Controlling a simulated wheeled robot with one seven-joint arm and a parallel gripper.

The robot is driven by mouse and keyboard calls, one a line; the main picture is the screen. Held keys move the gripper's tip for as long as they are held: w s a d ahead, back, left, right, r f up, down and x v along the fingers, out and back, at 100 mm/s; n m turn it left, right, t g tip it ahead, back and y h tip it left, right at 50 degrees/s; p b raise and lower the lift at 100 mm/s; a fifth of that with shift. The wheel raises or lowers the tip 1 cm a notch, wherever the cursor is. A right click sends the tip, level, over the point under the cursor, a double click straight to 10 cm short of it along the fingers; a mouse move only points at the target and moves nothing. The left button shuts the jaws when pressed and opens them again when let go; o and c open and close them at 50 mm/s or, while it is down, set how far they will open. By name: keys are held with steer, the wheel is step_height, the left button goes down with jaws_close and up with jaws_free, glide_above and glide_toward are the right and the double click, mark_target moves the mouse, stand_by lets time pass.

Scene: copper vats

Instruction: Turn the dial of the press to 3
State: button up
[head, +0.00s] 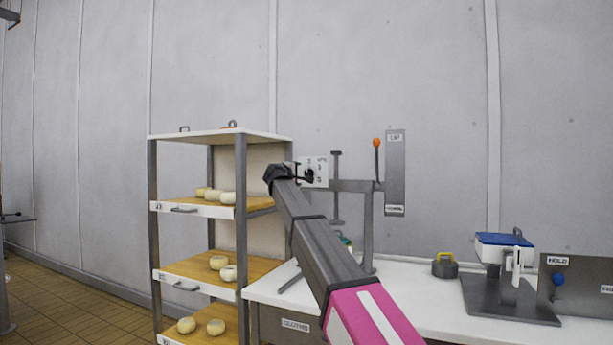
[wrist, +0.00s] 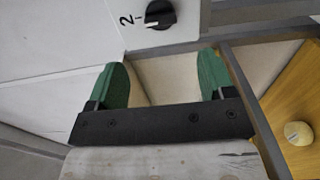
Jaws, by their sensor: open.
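The press (head: 367,225) is a grey frame standing on the white bench, with a white dial plate (head: 320,167) on its left side. In the wrist view the dial (wrist: 160,14) is a round black knob at the top edge. Its white mark is on the side facing the printed 2; the 3 is not in the wrist view. My gripper (wrist: 163,82) is open and empty, its two green fingers apart and below the dial, not around it. In the head view my arm ends just left of the plate and hides part of it.
A shelf rack (head: 241,220) with round cheeses stands close on the left of the press. A lever with an orange knob (head: 377,143) is right of the dial plate. A yellow-handled weight (head: 445,266) and a blue-topped device (head: 505,243) stand further right on the bench.

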mark_target(307, 174)
steer(key=x, duration=0.9)
steer(key=shift+w+d+f, duration=0.1)
steer(key=shift+w, duration=0.25)
steer(key=c, duration=0.9)
